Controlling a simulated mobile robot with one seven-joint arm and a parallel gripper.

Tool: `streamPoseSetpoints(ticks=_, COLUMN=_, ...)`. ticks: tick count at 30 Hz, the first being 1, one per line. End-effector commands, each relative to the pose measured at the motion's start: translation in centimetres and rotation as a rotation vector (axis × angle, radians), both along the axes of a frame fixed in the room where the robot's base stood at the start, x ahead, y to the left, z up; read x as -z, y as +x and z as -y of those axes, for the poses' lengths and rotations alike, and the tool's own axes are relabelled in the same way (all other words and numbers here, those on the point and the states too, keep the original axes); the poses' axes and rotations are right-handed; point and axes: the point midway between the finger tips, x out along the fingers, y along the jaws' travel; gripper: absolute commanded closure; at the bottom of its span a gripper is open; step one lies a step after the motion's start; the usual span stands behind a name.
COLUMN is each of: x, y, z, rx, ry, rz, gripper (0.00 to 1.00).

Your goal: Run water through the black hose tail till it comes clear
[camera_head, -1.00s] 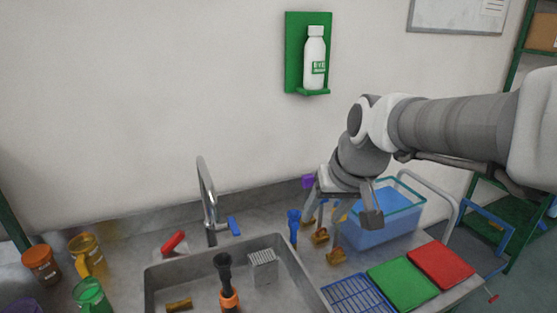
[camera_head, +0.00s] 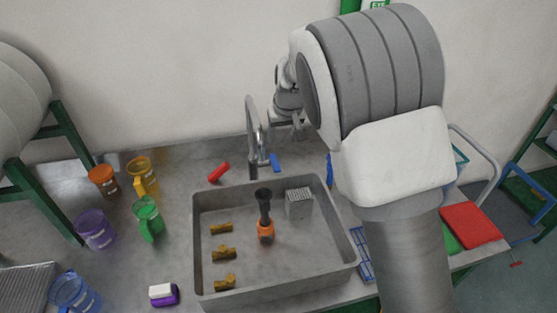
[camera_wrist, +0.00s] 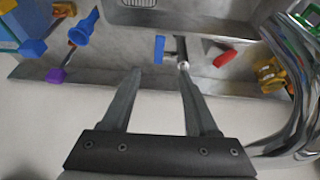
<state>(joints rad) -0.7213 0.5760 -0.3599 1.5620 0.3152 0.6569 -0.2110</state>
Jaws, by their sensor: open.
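The black hose tail (camera_head: 264,205) stands upright in the grey sink (camera_head: 205,283), with an orange collar (camera_head: 265,232) around its lower part. The chrome tap (camera_head: 251,125) rises behind the sink, its spout turned down near the back rim. A blue lever (camera_head: 275,163) is beside the tap base, and a red handle (camera_head: 218,173) lies to its left. My gripper, partly visible behind the tap, is open and empty in the wrist view (camera_wrist: 162,80). The blue lever (camera_wrist: 159,48) shows beyond the fingertips, between their lines, apart from them. No water stream is visible.
Several brass fittings (camera_head: 223,254) and a grey perforated block (camera_head: 299,203) are in the sink. Coloured jugs (camera_head: 148,217) stand to the left. A white-and-purple block (camera_head: 163,294) is at the front. My arm hides much of the right side.

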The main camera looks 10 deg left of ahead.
Motion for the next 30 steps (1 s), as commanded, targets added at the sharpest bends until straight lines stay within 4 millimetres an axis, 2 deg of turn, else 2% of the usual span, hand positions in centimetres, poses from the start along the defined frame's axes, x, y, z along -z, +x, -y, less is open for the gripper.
streamPoseSetpoints(ticks=21, x=11.4, y=4.2, z=-2.0, rx=0.001, ry=-0.001, rz=-0.003, gripper=0.4)
streamPoseSetpoints(ticks=30, x=14.8, y=5.5, z=-2.6, rx=0.0, ry=-0.001, rz=-0.002, gripper=0.4)
